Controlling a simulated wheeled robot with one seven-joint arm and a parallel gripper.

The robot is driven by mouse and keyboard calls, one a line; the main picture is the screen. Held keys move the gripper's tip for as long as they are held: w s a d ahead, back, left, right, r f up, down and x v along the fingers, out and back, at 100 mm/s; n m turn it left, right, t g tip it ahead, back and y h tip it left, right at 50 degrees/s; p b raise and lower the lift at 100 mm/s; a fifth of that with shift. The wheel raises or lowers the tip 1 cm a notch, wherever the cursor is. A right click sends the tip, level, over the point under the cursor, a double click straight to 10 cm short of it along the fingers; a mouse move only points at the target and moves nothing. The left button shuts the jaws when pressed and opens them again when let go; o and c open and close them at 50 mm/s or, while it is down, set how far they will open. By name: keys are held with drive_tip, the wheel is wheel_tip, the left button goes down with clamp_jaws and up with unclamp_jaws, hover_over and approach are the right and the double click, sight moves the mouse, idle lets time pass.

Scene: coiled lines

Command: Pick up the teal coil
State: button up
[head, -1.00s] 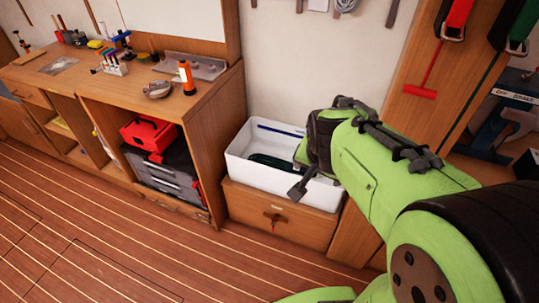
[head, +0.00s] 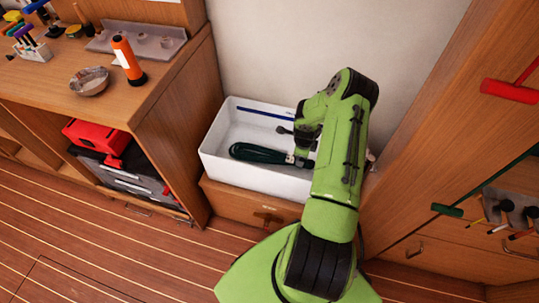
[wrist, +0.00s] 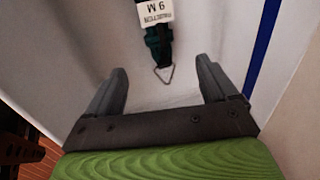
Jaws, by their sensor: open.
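The teal coil (head: 262,153) is a dark green-teal bundle lying in a white bin (head: 214,168). Its right end is partly hidden behind my gripper in the head view. In the wrist view the coil (wrist: 160,42) enters from the top edge, with a white printed label and a triangular metal ring at its near end. My gripper (head: 296,140) is over the right part of the bin. In the wrist view my gripper (wrist: 162,74) is open and empty, its fingers apart on either side of the ring end. I cannot tell the height gap.
A blue strip (head: 262,113) runs along the bin's back side. The bin stands on a wooden drawer box (head: 250,205). A wooden workbench (head: 165,95) stands close on the left and a wooden cabinet (head: 425,130) on the right.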

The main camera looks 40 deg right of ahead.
drive_tip(key=b+x, duration=0.2)
drive_tip(key=x, duration=0.4)
drive_tip(key=shift+w+f, duration=0.1)
drive_tip(key=shift+w, duration=0.05)
drive_tip(key=b+x, duration=0.2)
drive_tip(key=x, duration=0.3)
drive_tip(key=shift+a+f+b, duration=0.1)
drive_tip(key=shift+f+b, duration=0.25)
drive_tip(key=shift+b, duration=0.05)
drive_tip(key=shift+r, duration=0.15)
drive_tip(key=shift+w, duration=0.1)
drive_tip(key=c, duration=1.5)
wheel_tip(320, 180, up, 10)
drive_tip(key=p, duration=0.4)
